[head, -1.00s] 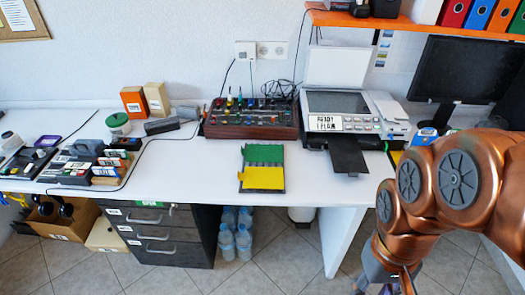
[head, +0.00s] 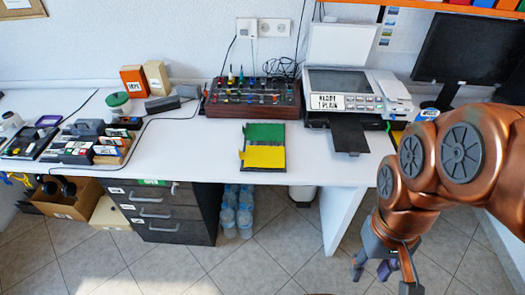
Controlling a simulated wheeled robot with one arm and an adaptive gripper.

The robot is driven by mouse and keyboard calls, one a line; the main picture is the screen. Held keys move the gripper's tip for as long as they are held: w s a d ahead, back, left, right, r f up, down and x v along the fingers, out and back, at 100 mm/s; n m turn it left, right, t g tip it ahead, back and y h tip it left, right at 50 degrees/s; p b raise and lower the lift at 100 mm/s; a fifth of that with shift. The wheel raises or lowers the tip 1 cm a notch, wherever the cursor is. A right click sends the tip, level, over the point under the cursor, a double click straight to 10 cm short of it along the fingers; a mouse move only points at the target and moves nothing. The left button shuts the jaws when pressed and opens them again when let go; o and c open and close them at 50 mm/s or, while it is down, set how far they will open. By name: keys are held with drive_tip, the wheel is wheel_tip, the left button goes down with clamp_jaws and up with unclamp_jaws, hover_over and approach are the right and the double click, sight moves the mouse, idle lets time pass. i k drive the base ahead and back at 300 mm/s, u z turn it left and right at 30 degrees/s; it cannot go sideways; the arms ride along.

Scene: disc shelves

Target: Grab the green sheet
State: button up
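A green sheet (head: 265,132) lies on the white desk near its front edge, in the middle of the head view. A yellow sheet (head: 263,157) lies just in front of it, and both appear to be on one dark holder with a grey strip between them. My gripper (head: 383,274) hangs at the lower right, below desk height and in front of the desk, well apart from the sheets.
A printer (head: 345,85) with a black tray (head: 349,133) stands right of the sheets. A rack of tools (head: 252,97) is behind them. Small boxes and a green-lidded jar (head: 118,103) are left. The white desk (head: 195,150) is clear left of the sheets.

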sight(255, 132)
drive_tip(key=u, duration=0.75)
drive_tip(key=i, duration=0.9)
drive_tip(key=u, duration=0.6)
